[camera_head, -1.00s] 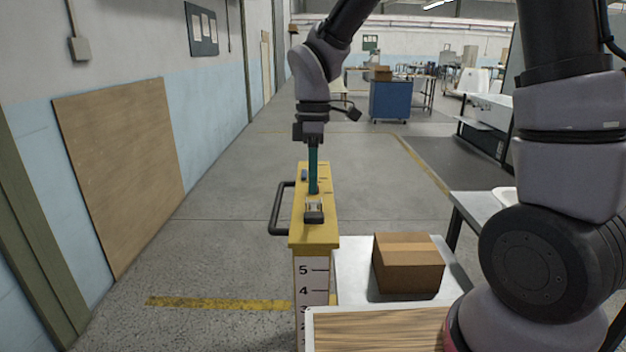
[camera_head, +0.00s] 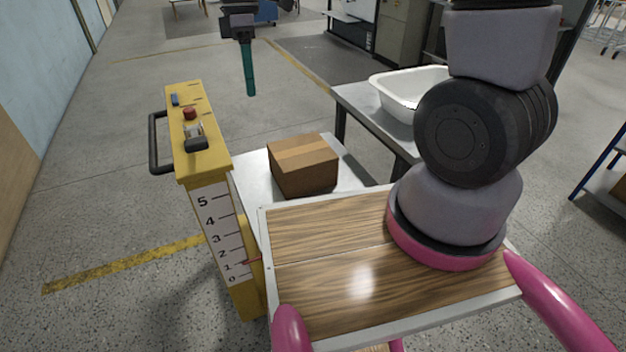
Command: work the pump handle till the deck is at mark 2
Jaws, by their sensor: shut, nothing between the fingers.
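The yellow lift column (camera_head: 207,158) stands left of centre with a scale (camera_head: 218,225) marked 0 to 5 on its front. A thin red pointer (camera_head: 251,259) lies close to mark 1. The column top carries a short lever with a black grip (camera_head: 196,144), a red button (camera_head: 189,113) and a blue piece (camera_head: 175,99). I cannot tell which part is the pump handle. The pale deck (camera_head: 345,178) beside the column bears a cardboard box (camera_head: 303,165). My gripper (camera_head: 250,93), with teal fingers, is shut and empty, apart from the column, to its right in the picture.
A black loop handle (camera_head: 154,143) juts from the column's left side. A grey table (camera_head: 368,117) with a white tub (camera_head: 412,90) stands behind the box. The floor left of the column is clear, with a yellow line (camera_head: 120,270).

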